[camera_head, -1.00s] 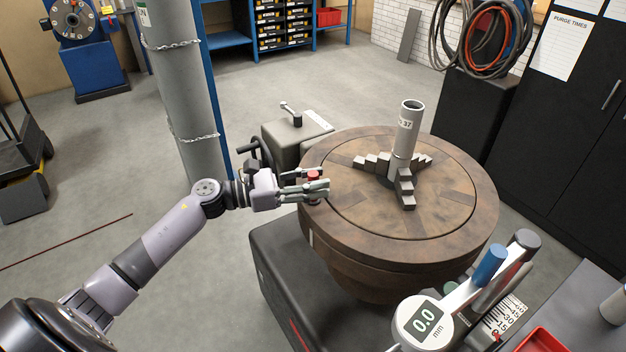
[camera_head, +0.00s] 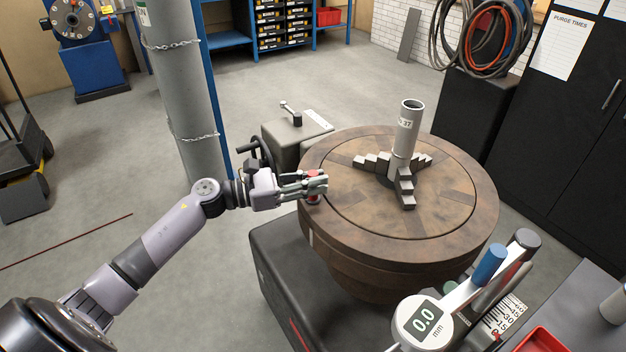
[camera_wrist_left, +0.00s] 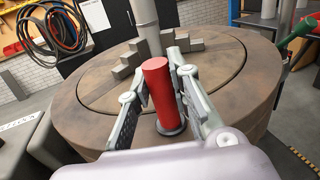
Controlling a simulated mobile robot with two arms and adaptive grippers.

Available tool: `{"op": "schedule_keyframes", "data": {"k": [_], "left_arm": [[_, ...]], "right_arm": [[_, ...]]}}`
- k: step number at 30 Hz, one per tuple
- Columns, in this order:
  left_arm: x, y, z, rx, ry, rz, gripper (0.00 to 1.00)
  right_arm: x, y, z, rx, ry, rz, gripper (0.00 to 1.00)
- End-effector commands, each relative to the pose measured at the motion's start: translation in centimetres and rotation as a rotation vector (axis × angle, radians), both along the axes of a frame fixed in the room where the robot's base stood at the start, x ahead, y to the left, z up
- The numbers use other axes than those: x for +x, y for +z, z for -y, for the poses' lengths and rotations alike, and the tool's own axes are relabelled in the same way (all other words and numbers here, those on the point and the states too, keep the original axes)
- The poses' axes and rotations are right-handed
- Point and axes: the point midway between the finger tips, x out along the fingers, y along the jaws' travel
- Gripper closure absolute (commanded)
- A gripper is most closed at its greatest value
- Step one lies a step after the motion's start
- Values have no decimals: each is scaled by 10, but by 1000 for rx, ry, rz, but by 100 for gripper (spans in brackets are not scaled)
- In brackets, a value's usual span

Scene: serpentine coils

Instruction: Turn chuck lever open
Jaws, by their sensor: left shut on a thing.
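The chuck lever is a red upright handle (camera_wrist_left: 160,88) on a dark round base at the near rim of the round brown chuck (camera_wrist_left: 85,120). In the head view the lever (camera_head: 313,198) shows only in part, at the chuck's left edge, behind my fingers. My left gripper (camera_head: 318,184) is shut on it, and in the left wrist view the fingers (camera_wrist_left: 162,85) stand on both sides of it. A grey tube (camera_head: 409,128) stands upright in the stepped jaws (camera_head: 405,187) at the middle of the chuck (camera_head: 345,235). My right gripper is not in view.
A grey box (camera_head: 290,133) with a small lever on top stands behind the chuck. A chained grey cylinder (camera_head: 185,95) stands left of it. A digital gauge (camera_head: 422,322) and a blue-handled part (camera_head: 488,264) are at the front right. Open floor lies to the left.

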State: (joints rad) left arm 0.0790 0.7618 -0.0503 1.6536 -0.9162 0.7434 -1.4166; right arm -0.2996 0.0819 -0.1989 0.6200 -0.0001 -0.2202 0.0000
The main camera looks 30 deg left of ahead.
Motion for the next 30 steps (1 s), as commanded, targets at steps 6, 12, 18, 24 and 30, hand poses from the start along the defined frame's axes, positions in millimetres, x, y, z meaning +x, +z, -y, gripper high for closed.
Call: {"op": "schedule_keyframes", "data": {"k": [6, 12, 18, 24, 30], "left_arm": [[-4, 1, 4, -1, 18, -2, 100], [-11, 2, 13, -3, 59, -3, 100], [-27, 6, 36, -5, 169, -7, 100], [-45, 9, 73, -9, 346, -10, 100], [-54, 7, 111, -11, 526, -8, 100]], "right_arm": [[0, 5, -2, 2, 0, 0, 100], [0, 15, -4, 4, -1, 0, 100], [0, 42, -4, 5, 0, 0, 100], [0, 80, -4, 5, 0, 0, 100], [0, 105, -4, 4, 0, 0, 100]]}}
